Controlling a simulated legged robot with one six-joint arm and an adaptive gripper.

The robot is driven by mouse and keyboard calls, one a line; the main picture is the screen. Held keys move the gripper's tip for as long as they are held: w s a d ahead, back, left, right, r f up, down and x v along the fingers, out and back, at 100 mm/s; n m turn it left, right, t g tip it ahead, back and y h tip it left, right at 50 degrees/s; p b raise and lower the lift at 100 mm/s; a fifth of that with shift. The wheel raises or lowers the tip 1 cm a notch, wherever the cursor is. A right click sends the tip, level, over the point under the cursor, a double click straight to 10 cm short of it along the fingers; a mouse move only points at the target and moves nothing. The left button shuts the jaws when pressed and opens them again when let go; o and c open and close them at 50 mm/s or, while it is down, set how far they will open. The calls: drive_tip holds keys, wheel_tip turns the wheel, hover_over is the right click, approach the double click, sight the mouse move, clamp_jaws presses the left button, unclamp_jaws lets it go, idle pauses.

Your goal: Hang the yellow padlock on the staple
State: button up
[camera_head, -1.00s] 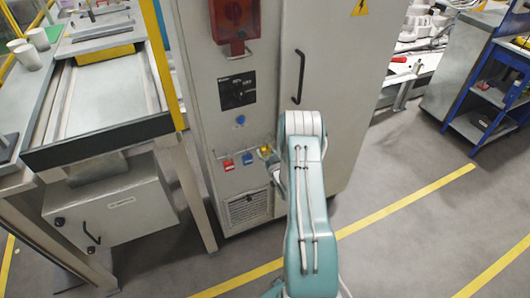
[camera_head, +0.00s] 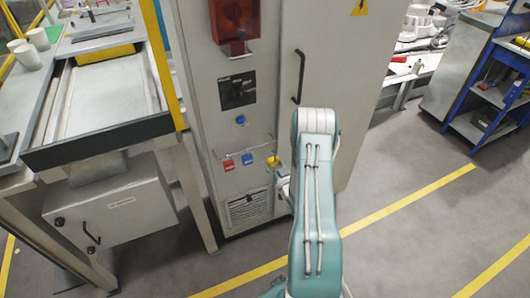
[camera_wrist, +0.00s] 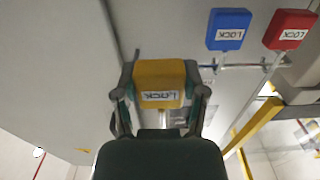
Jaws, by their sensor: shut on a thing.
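The yellow padlock (camera_wrist: 160,79) sits between the two fingers of my gripper (camera_wrist: 163,95) in the wrist view, its label upside down. My gripper is shut on its body. In the head view the yellow padlock (camera_head: 273,161) shows at the grey cabinet's front, just right of the blue padlock; my arm hides part of my gripper (camera_head: 279,170). A thin metal bar (camera_head: 238,152) on the cabinet bears the other padlocks and looks like the staple; it also shows in the wrist view (camera_wrist: 252,66). I cannot tell whether the yellow padlock's shackle touches it.
A blue padlock (camera_head: 247,158) and a red padlock (camera_head: 229,165) hang on the bar. A blue button (camera_head: 241,120) and a black switch panel (camera_head: 237,90) are above. A black door handle (camera_head: 299,77) is at the upper right. A metal-topped bench (camera_head: 100,95) stands left.

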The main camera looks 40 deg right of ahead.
sight(274, 166)
drive_tip(key=shift+v, duration=3.1)
